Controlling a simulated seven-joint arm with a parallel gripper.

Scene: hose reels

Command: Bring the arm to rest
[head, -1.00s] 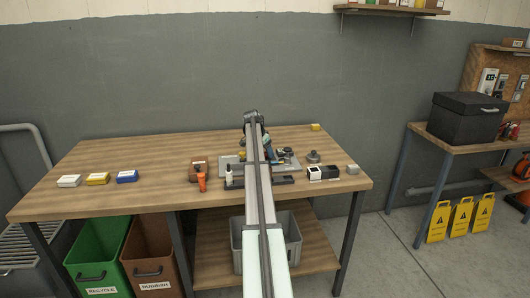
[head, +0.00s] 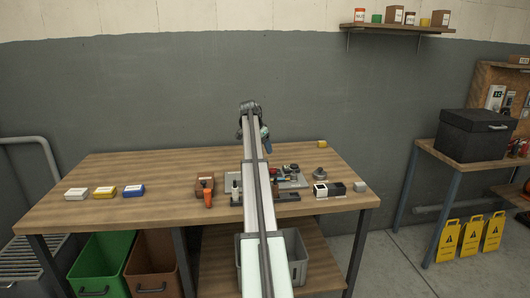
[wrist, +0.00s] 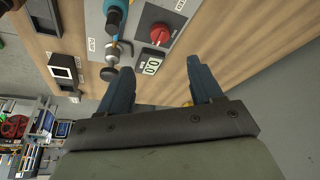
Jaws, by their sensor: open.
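My arm reaches out over the wooden workbench (head: 165,188), its far end raised above the bench. My gripper (wrist: 158,66) shows in the wrist view with two dark blue fingers set wide apart and nothing between them. In the head view, part of my gripper (head: 266,140) hangs below the arm's far end, in front of the grey wall. A grey panel (wrist: 178,14) with a red knob (wrist: 159,35) and a small display (wrist: 152,66) lies beyond the fingers, apart from them. My arm hides part of the panel in the head view.
An orange-capped bottle (head: 207,198) stands left of my arm; small black-and-white boxes (head: 328,190) lie right. A black case (head: 476,135) stands on the side table. Air above the bench's left half is clear.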

